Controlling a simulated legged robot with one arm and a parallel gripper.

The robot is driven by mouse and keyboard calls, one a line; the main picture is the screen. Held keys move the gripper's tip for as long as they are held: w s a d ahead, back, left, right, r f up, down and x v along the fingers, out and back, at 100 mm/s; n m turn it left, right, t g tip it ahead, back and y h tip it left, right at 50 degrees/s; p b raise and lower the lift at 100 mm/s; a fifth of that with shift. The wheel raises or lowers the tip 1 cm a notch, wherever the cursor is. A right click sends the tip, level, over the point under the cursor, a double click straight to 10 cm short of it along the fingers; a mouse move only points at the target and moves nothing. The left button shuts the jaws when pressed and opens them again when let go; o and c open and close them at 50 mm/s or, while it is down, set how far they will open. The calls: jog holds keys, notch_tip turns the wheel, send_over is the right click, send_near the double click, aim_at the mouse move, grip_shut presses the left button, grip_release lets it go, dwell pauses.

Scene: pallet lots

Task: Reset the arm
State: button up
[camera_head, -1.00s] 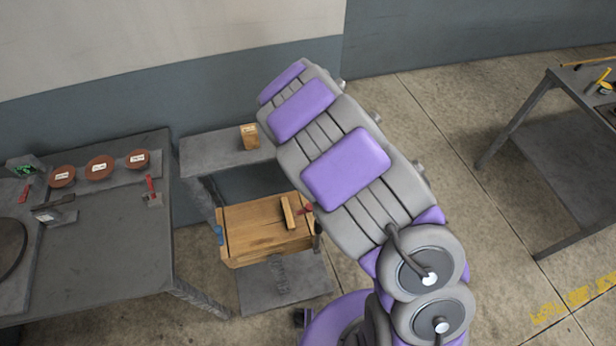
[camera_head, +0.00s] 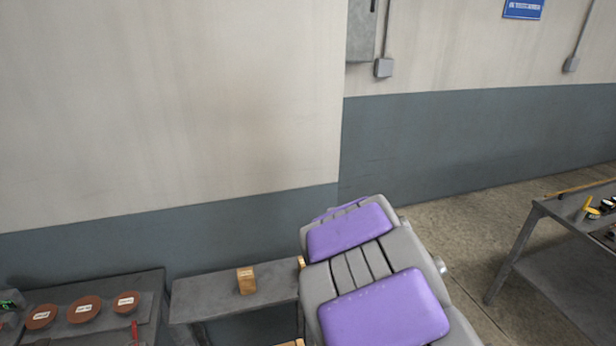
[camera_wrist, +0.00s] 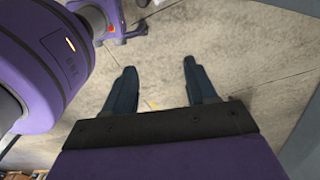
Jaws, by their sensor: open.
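My gripper (camera_wrist: 158,84) shows in the wrist view with its two dark fingers spread apart. Nothing is between them, and they are over bare concrete floor. Purple and grey parts of my own body show at the left and top of that view. In the head view my purple and grey arm (camera_head: 375,270) rises from the bottom centre; my gripper is not visible there.
A grey shelf table (camera_head: 205,297) with a small wooden block (camera_head: 246,280) stands against the wall, left of my arm. A workbench (camera_head: 60,285) with several brown discs is at lower left. Another table (camera_head: 565,240) with tools is at right. Floor (camera_head: 470,225) shows between.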

jog(key=s+d+r+n, duration=0.2)
jog(key=s+n, duration=0.3)
jog(key=s, duration=0.3)
jog(key=s+d+r+n+g, duration=0.1)
jog(key=s+d+r+n, duration=0.1)
jog(key=s+r+n, duration=0.2)
jog(key=s+d+r+n, duration=0.2)
jog(key=s+r+n, duration=0.2)
jog(key=s, duration=0.9)
jog(key=n, duration=0.3)
jog(key=shift+n, duration=0.4)
jog(key=shift+a, duration=0.1)
jog(key=shift+c, duration=0.5)
